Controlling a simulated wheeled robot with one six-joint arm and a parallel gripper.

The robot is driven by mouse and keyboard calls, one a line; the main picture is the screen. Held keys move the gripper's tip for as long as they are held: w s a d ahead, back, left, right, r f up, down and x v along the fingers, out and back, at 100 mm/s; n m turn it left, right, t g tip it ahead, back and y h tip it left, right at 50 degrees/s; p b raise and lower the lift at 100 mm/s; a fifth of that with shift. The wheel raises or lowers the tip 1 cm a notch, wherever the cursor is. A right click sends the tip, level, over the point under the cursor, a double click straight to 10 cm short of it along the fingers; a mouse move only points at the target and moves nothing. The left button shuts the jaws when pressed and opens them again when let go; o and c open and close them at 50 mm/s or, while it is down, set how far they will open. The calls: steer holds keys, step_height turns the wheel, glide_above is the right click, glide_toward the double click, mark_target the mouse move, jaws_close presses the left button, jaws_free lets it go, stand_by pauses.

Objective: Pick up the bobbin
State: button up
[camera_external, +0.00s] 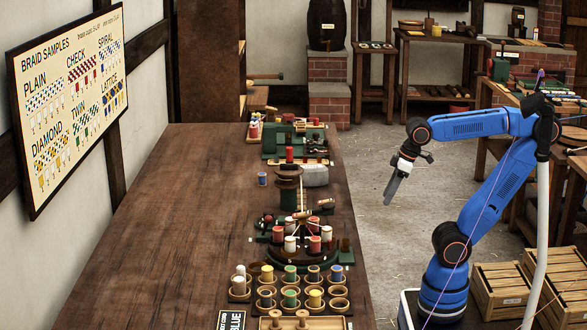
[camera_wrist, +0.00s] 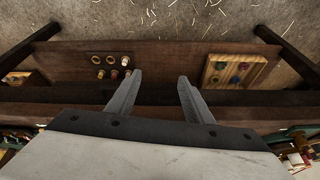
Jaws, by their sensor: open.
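A small blue bobbin (camera_external: 262,179) stands alone on the brown table (camera_external: 190,220), left of the row of equipment. More bobbins, red, white, green, yellow and blue, stand in the round braiding stand (camera_external: 300,240) and in the cup rack (camera_external: 290,285). I cannot tell which one the task means. My gripper (camera_external: 390,197) hangs over the floor, right of the table and apart from every bobbin. In the wrist view, my gripper (camera_wrist: 160,78) has its fingers spread with nothing between them. The lone blue bobbin is not visible there.
The wrist view shows a shelf with several small cups (camera_wrist: 112,60) and a wooden tray (camera_wrist: 210,75) of coloured pieces. A dark spindle post (camera_external: 289,185) and green machine (camera_external: 290,140) stand along the table's right side. The table's left half is clear.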

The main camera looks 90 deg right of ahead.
steer(key=w+d+r+m+g, duration=0.15)
steer(key=w+r+m, duration=0.25)
steer(key=w+r, duration=0.55)
steer(key=w+d+r+m+g, duration=0.1)
steer(key=w+d+r+m, duration=0.3)
steer(key=w, duration=1)
steer(key=w+d+r+m+g, duration=0.1)
steer(key=w+r+m, duration=0.2)
steer(key=w+r, duration=0.7)
steer(key=m, duration=0.4)
glide_above(262, 174)
steer(key=shift+g, duration=0.45)
steer(key=f, duration=1.4)
steer(key=shift+a+f, duration=0.2)
steer(key=shift+d+f, duration=0.15)
steer(key=shift+f, duration=1.2)
steer(key=shift+d+f, duration=0.15)
steer(key=shift+f, duration=1.2)
steer(key=shift+c, duration=0.6)
steer(key=c, duration=1)
